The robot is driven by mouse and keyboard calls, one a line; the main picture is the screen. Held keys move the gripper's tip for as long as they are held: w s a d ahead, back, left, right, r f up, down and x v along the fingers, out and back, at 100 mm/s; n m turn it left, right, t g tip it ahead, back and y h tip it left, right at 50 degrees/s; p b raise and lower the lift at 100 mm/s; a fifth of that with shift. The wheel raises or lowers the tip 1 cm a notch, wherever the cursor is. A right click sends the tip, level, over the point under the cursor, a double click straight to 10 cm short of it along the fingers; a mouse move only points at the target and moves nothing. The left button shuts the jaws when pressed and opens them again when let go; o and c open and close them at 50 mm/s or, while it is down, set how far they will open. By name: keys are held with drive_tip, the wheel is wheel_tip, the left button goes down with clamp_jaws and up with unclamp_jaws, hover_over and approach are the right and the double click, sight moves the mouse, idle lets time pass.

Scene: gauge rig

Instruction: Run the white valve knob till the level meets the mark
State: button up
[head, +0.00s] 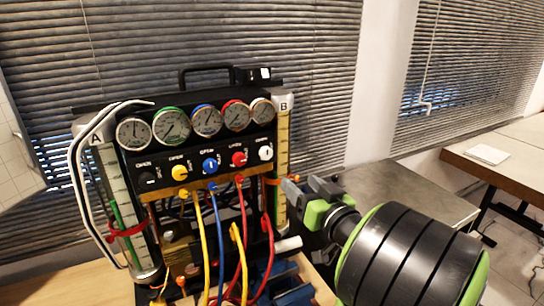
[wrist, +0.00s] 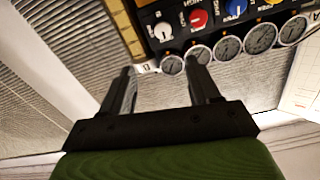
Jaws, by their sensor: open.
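The white valve knob (head: 265,153) is at the right end of the knob row on the black gauge panel. In the wrist view the white knob (wrist: 162,31) shows just beyond my fingertips, apart from them. My gripper (head: 291,185) is right of the panel, a little below the knob, near tube B (head: 282,150). In the wrist view my gripper (wrist: 164,72) is open, with nothing between its fingers. Tube A (head: 112,180), on the left, shows a green column and a red band (head: 127,231). Tube B has an orange band (head: 272,181); its level is unclear.
Red (head: 239,158), blue (head: 210,165), yellow (head: 180,173) and black knobs sit left of the white one, under several round gauges. Yellow, blue and red hoses (head: 221,240) hang in front. A grey bench (head: 410,195) stands behind my arm.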

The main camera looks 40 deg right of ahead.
drive_tip(key=p, duration=0.2)
approach(268, 154)
drive_tip(key=p+x, duration=0.4)
drive_tip(key=x, duration=0.4)
drive_tip(key=shift+w+r+p, duration=0.15)
drive_tip(key=shift+w+p, duration=0.25)
drive_tip(key=shift+w+d, duration=0.15)
drive_tip(key=shift+w, duration=0.1)
drive_tip(key=shift+f, duration=0.2)
drive_tip(key=c, duration=1)
drive_tip(key=shift+c, duration=0.2)
